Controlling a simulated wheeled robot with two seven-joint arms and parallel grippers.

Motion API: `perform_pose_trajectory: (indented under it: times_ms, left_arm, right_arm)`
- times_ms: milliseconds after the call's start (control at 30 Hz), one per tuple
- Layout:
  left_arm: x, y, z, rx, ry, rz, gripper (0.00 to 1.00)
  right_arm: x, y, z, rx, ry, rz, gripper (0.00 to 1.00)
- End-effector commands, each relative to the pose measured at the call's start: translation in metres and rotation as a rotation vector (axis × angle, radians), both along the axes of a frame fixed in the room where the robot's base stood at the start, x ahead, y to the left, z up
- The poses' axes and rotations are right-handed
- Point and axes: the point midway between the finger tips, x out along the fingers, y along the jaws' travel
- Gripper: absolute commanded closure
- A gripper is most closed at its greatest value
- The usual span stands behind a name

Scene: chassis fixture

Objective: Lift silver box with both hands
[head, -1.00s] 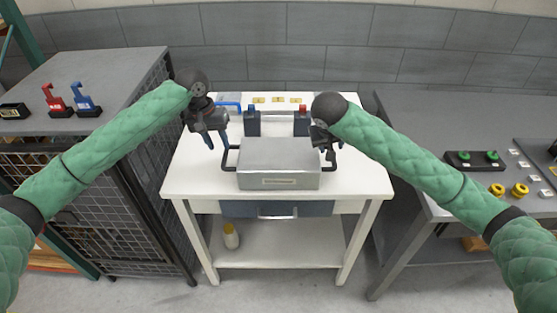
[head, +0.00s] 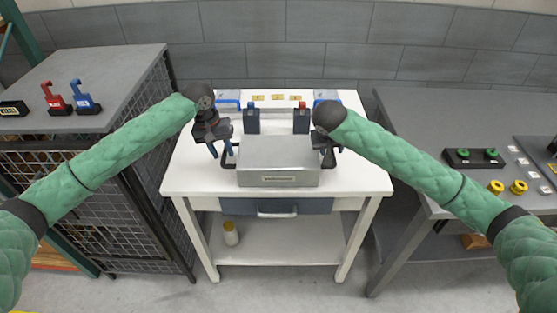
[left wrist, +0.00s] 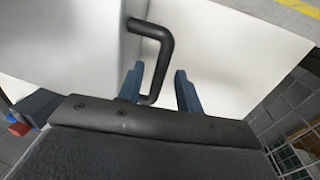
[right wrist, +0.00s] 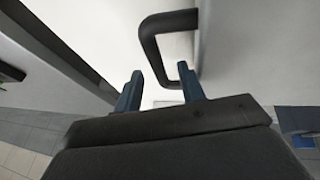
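The silver box (head: 278,158) sits on the white table (head: 190,182), with a black handle on each short side. My left gripper (head: 217,152) is just left of the box, pointing down by the left handle (head: 229,160). In the left wrist view that handle (left wrist: 165,50) reaches between the two blue fingers (left wrist: 160,88), which are apart. My right gripper (head: 327,160) is at the box's right side and covers most of the right handle. In the right wrist view the right handle (right wrist: 150,45) reaches down between the open fingers (right wrist: 160,90). I cannot tell contact on either side.
Two dark upright devices (head: 252,119) and blue-handled items (head: 228,98) stand behind the box. A grey-topped cage cabinet (head: 120,60) is at left and a grey bench (head: 420,110) at right. A yellowish bottle (head: 231,234) stands on the lower shelf.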

Motion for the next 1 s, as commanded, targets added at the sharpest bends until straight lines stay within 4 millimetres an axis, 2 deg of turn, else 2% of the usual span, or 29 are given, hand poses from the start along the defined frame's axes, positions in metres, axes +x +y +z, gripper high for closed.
perform_pose_trajectory:
  times_ms: [100,300,633,667,800,833,1000]
  left_arm:
    - [0.000,-0.003,-0.013,-0.001,0.000,0.000,0.65]
    - [0.000,-0.005,-0.027,0.000,0.000,0.000,0.65]
    - [0.000,-0.005,-0.029,0.000,0.000,0.000,0.65]
    - [0.000,-0.005,-0.029,0.000,0.000,0.000,0.69]
    - [0.000,-0.005,-0.029,0.000,0.000,0.000,0.96]
    - [0.000,-0.005,-0.029,0.000,0.000,0.000,1.00]
    - [0.000,-0.005,-0.029,0.000,-0.001,0.000,1.00]
  right_arm:
    - [0.005,-0.003,-0.013,-0.001,0.001,0.000,0.60]
    - [0.010,-0.006,-0.025,0.000,0.000,0.000,0.60]
    - [0.011,-0.007,-0.027,0.000,0.000,0.001,0.60]
    - [0.011,-0.007,-0.027,0.000,0.000,0.001,0.64]
    - [0.011,-0.007,-0.027,0.000,0.000,0.001,0.92]
    - [0.011,-0.007,-0.027,0.000,0.000,0.001,0.98]
    - [0.011,-0.007,-0.027,0.000,0.000,0.001,1.00]
